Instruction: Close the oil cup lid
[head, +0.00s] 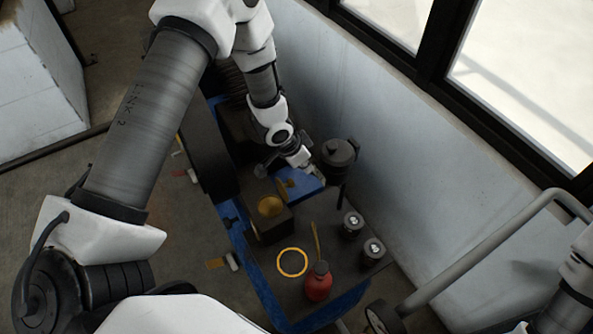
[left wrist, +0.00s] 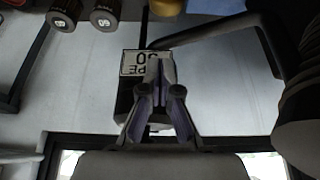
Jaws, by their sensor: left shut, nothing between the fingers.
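A round brass cup (head: 271,206), which looks like the oil cup, sits on a dark block on the machine bench in the head view. A small brass piece (head: 286,184) shows just behind it; I cannot tell whether it is the lid. A gold-coloured part is cut off at the top edge of the left wrist view (left wrist: 166,6). My left gripper (head: 316,173) is behind and right of the cup, apart from it. In the left wrist view its fingers (left wrist: 160,92) are shut and empty, in front of a lettered plate (left wrist: 132,63). My right gripper is not in view.
A dark pot (head: 340,153) stands close right of my left gripper. Two dark cylinders (head: 353,224) stand at the bench's right. A red oil can (head: 318,282) and a yellow-ringed dark disc (head: 292,262) are at the front. A pale wall (head: 390,170) borders the right side.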

